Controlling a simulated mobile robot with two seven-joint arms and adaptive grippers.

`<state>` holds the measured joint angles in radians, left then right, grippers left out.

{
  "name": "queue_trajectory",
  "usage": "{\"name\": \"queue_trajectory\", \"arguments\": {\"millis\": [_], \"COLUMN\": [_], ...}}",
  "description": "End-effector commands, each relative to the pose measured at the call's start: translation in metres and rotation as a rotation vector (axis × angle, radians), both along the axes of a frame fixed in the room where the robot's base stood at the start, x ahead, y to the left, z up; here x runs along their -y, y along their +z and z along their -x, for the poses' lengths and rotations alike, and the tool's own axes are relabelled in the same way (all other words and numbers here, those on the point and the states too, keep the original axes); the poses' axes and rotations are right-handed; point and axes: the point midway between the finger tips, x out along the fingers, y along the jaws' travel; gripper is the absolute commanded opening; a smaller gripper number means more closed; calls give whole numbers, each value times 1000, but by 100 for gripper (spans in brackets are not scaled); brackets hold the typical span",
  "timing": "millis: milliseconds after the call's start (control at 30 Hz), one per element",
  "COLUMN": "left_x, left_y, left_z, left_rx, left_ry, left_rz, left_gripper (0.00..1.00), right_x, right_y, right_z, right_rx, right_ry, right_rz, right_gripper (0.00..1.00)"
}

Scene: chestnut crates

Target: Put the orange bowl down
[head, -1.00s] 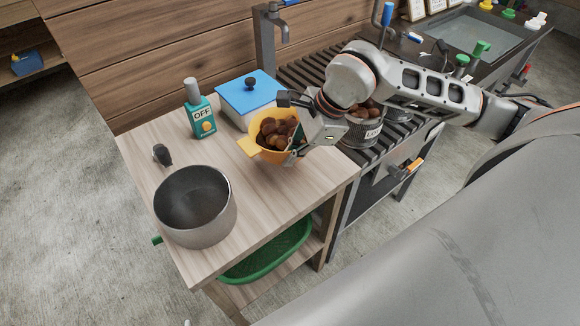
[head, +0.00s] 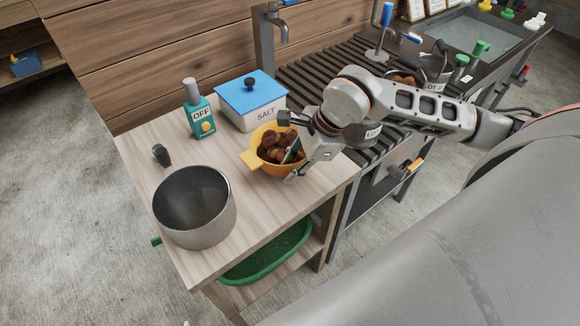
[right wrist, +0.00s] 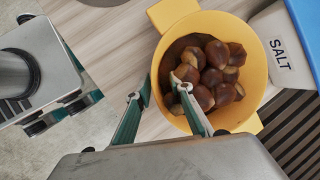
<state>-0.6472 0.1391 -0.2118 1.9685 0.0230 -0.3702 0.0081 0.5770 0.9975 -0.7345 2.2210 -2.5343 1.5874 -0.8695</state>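The orange bowl (head: 263,165), yellow-orange with side handles, is upright on the wooden table and holds several brown chestnuts (head: 273,148). It also shows in the right wrist view (right wrist: 247,50). My right gripper (head: 291,164) is at the bowl's near right rim. In the right wrist view its fingers (right wrist: 162,90) are spread, one outside the bowl wall and one inside over the chestnuts, with a gap between them. My left gripper (right wrist: 75,80) appears partly at the left of the right wrist view, away from the bowl; its opening is unclear.
A white salt box (head: 262,117) with a blue lid stands close behind the bowl. A teal bottle (head: 201,119) marked OFF and a grey pot (head: 212,225) stand to the left. A slatted dark counter (head: 320,70) adjoins the table. Bare tabletop (head: 275,205) lies in front of the bowl.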

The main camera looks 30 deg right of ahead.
Motion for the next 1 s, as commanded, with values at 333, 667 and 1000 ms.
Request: {"name": "queue_trajectory", "arguments": {"millis": [333,667,1000], "left_x": [0,-1,0], "left_y": [3,-2,-1], "left_z": [-1,2,1], "left_rx": [2,-6,-5], "left_ry": [1,1,1], "left_rz": [0,0,1], "left_gripper": [96,96,96], "right_x": [0,21,37], "right_y": [5,56,104], "right_z": [0,15,30], "right_rx": [2,6,3], "right_ry": [-1,-2,-1], "right_rz": [-1,3,0], "right_gripper": [21,21,21]}}
